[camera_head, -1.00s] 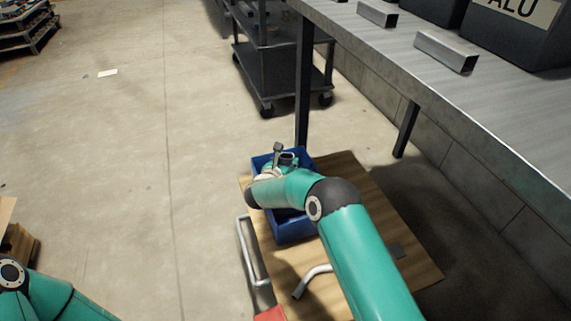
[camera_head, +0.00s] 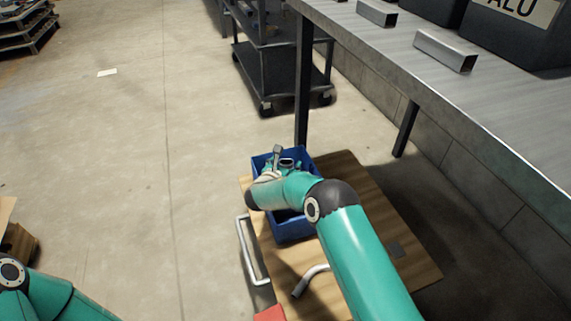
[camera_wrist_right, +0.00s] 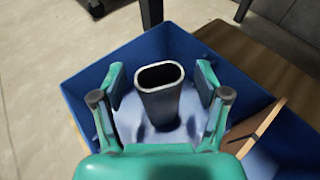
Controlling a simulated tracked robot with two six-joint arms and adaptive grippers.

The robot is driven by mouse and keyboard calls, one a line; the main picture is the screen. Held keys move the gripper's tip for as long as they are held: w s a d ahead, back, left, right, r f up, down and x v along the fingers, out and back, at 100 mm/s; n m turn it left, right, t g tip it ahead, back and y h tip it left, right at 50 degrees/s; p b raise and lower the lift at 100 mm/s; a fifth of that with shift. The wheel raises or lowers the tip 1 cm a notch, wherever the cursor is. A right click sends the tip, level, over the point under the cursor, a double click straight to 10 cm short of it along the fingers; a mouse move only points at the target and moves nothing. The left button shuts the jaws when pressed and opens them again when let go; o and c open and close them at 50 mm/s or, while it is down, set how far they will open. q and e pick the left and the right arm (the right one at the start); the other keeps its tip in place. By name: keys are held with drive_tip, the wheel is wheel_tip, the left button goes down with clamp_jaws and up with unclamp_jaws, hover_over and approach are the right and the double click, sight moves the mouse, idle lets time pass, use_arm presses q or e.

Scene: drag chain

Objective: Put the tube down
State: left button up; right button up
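In the right wrist view a grey metal tube (camera_wrist_right: 160,92) with an oval opening stands roughly upright inside the blue bin (camera_wrist_right: 80,68). My right gripper (camera_wrist_right: 160,100) is open, with one finger on each side of the tube and a visible gap on both sides. In the head view my right gripper (camera_head: 284,165) is over the blue bin (camera_head: 291,232), mostly hidden by my own wrist. My left arm shows at the bottom left; its gripper is out of view.
The bin stands on a wooden board (camera_head: 400,265). A brown panel (camera_wrist_right: 262,128) leans inside it at the right. A bent silver tube (camera_head: 310,279) and a metal handle (camera_head: 246,255) are near the bin. A workbench (camera_head: 480,100) rises at the right; a dark cart (camera_head: 280,75) stands behind.

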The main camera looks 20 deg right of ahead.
drive_tip(key=shift+r, duration=0.3)
drive_tip(key=p+v, duration=0.4)
drive_tip(key=v, duration=0.8)
drive_tip(key=shift+r, duration=0.4)
